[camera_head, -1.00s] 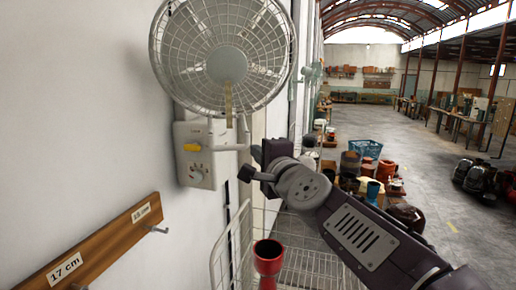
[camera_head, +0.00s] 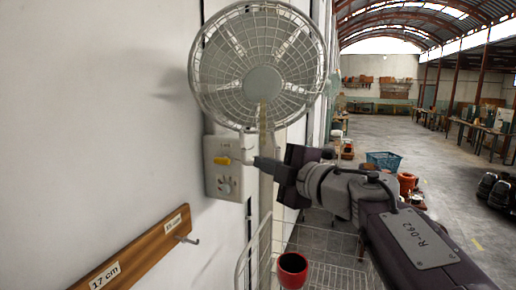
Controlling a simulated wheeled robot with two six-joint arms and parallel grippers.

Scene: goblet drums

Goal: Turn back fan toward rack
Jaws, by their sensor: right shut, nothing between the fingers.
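A pale wall fan (camera_head: 262,82) with a round wire cage hangs at the upper middle, its cage facing roughly toward me. Its control box (camera_head: 222,180), with a yellow switch, is on the wall below. My right gripper (camera_head: 260,165) is shut and empty, its tip just right of the box and below the cage. I cannot tell whether it touches the fan's bracket. A white wire rack (camera_head: 330,272) stands below, with a red drum (camera_head: 292,270) in it. My left gripper is not in view.
A wooden peg rail (camera_head: 140,246) with size labels and a metal peg is on the wall at lower left. A blue crate (camera_head: 383,160) and orange-brown drums stand on the floor behind my right arm. The hall floor further back is mostly open.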

